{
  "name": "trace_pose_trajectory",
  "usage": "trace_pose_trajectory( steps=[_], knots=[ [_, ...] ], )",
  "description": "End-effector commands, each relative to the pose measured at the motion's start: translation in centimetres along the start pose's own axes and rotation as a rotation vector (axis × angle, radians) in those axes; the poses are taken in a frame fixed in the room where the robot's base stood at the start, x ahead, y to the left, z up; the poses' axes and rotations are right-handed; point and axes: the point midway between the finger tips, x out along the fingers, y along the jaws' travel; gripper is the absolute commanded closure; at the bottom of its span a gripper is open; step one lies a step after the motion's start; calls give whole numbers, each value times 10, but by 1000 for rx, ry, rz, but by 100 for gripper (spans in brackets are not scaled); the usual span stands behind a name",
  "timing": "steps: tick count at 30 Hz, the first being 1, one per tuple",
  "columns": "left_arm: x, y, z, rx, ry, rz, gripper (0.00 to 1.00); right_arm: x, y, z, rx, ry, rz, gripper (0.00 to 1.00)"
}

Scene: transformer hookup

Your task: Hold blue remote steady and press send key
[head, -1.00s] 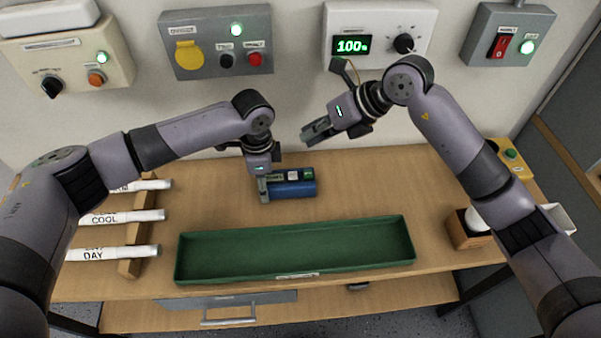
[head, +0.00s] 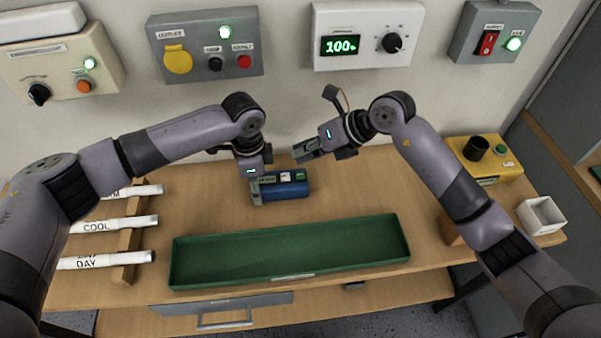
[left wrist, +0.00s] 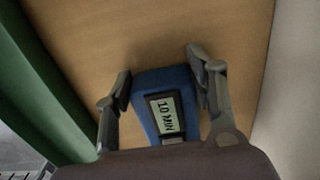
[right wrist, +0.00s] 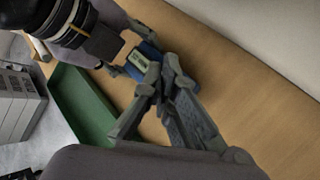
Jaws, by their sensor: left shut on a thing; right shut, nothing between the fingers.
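The blue remote (head: 292,190) lies on the wooden bench behind the green tray. Its top carries a small display, a pale key and a green-marked key. My left gripper (head: 255,196) is shut on the remote's left end. In the left wrist view its fingers stand on both sides of the remote (left wrist: 148,88), whose display (left wrist: 172,115) reads 10 MIN. My right gripper (head: 298,156) is shut and empty, above and behind the remote, apart from it in the head view. In the right wrist view its closed fingers (right wrist: 158,76) partly cover the remote, hiding its keys.
The empty green tray (head: 178,262) fills the bench front. White labelled rods (head: 105,262) rest on a wooden rack at left. A yellow box (head: 500,168) and a white open container (head: 543,217) stand at right. Wall control boxes (head: 368,35) hang behind.

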Motion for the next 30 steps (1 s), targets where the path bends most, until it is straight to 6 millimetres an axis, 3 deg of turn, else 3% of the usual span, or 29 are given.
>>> trace_pose_trajectory(
  steps=[9,30],
  knots=[
    [0,0,0,0,0,0,82,17,-12,-12,-1,0,-1,100],
    [0,0,0,0,0,0,82,18,-13,-13,-1,0,-1,100]
  ],
)
